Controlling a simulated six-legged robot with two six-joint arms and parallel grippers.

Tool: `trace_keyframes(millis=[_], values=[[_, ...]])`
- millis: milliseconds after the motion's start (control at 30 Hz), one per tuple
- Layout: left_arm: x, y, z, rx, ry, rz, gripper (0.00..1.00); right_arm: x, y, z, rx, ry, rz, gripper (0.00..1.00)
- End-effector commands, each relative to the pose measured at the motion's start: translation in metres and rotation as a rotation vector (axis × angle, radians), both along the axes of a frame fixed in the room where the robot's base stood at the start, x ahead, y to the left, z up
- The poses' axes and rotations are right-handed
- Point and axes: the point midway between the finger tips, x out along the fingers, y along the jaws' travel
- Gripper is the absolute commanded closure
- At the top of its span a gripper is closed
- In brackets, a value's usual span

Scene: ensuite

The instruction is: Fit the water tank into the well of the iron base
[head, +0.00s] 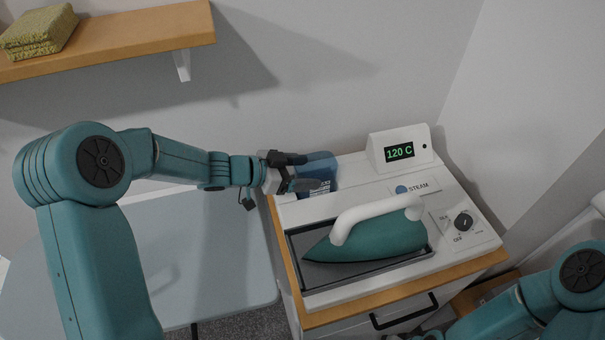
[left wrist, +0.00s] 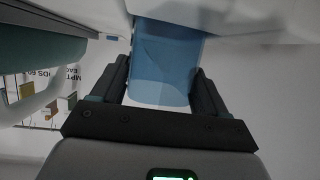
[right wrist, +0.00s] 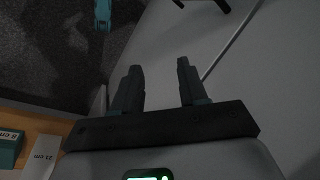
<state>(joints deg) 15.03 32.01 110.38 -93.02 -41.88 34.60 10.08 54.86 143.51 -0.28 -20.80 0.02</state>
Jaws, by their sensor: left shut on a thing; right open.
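The translucent blue water tank (head: 322,170) is at the back left of the white iron base (head: 355,181). My left gripper (head: 300,183) is shut on the tank from the left. In the left wrist view the tank (left wrist: 167,62) sits between the two fingers, its far end against a white surface. The well is hidden, so I cannot tell how deep the tank sits in it. A teal iron with a white handle (head: 375,238) rests on the base's dark plate. My right gripper (right wrist: 160,85) is open and empty, away from the base.
A display reading 120 C (head: 400,151) stands at the base's back right, with a dark knob (head: 463,222) in front. The base is on a wood-topped cabinet (head: 410,295). A pale ironing board (head: 215,250) lies left. A shelf (head: 120,42) with folded towels (head: 38,32) hangs above.

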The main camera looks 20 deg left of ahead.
Motion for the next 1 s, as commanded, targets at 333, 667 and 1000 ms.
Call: trace_keyframes(millis=[333, 667, 1000], values=[[0.000, 0.000, -0.005, 0.000, -0.001, 0.000, 0.71, 0.000, 0.000, -0.001, 0.000, 0.000, 0.000, 0.57], [0.000, 0.000, -0.007, 0.000, -0.001, 0.000, 0.00, 0.000, 0.000, -0.002, 0.000, 0.000, 0.000, 0.57], [-0.017, 0.022, 0.010, 0.001, -0.003, 0.003, 0.00, 0.000, 0.000, 0.001, 0.000, 0.000, 0.000, 0.57]])
